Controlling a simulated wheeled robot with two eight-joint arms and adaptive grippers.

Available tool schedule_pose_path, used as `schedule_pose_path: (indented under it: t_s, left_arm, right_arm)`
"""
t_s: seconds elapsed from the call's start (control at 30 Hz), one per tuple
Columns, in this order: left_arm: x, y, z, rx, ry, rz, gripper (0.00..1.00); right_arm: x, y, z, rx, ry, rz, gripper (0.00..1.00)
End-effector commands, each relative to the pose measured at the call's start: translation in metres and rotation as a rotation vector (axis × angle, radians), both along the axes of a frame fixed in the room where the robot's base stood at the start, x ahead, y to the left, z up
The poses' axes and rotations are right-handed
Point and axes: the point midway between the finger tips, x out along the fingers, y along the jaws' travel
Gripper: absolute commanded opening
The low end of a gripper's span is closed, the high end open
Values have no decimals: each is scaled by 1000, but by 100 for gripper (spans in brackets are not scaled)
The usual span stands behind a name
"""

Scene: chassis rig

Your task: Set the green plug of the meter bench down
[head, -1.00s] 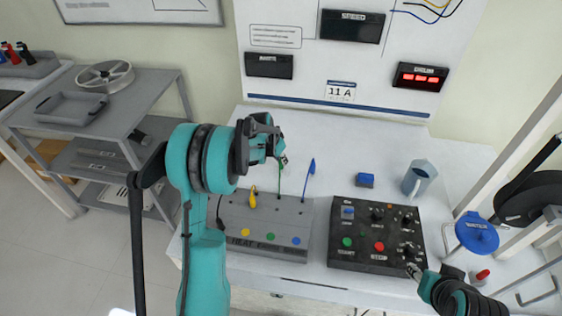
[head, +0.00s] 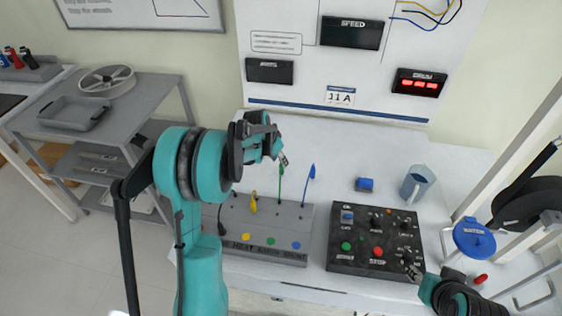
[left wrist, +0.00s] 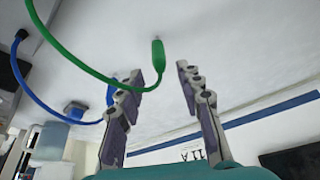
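The green plug (head: 281,169) stands at the upper end of its thin green cord, above the grey meter bench (head: 250,249). In the left wrist view the green plug (left wrist: 158,55) shows near the gap between my fingertips, with its cord curving off to the left. My left gripper (head: 283,159) is just above and beside the plug. In the wrist view its fingers (left wrist: 164,78) are spread, and neither visibly grips the plug. My right gripper (head: 416,272) is at the lower right corner of the black control box (head: 340,262); its fingers are too small to read.
A yellow plug (head: 254,203) and a blue plug (head: 312,172) stand on the same bench. A blue block (head: 364,184) and a blue-grey mug (head: 416,184) are on the white table (head: 330,150). Free table lies behind the bench. A shelf cart (head: 100,125) stands left.

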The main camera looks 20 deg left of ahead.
Motion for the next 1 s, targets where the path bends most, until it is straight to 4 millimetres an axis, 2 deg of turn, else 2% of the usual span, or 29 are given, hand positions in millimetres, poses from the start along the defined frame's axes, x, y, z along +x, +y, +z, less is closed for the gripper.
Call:
schedule_pose_path:
  t_s: [0.03,0.2,0.43,0.53,0.67,0.8,1.0]
  left_arm:
    - [-5,2,15,-1,0,2,36]
    - [-18,5,48,0,0,0,36]
    - [-28,7,71,0,0,1,36]
    - [-34,2,79,2,-3,4,36]
    - [-53,-18,101,7,-15,28,36]
    - [-88,-48,129,14,-39,70,36]
    - [-145,-85,156,16,-82,131,36]
  right_arm:
    - [0,0,8,0,0,0,40]
    - [0,0,20,0,0,0,40]
    - [0,0,26,0,0,0,40]
    - [0,0,27,0,0,0,40]
    - [0,0,26,0,0,0,40]
    - [0,0,26,0,0,0,40]
    - [0,0,26,0,0,0,40]
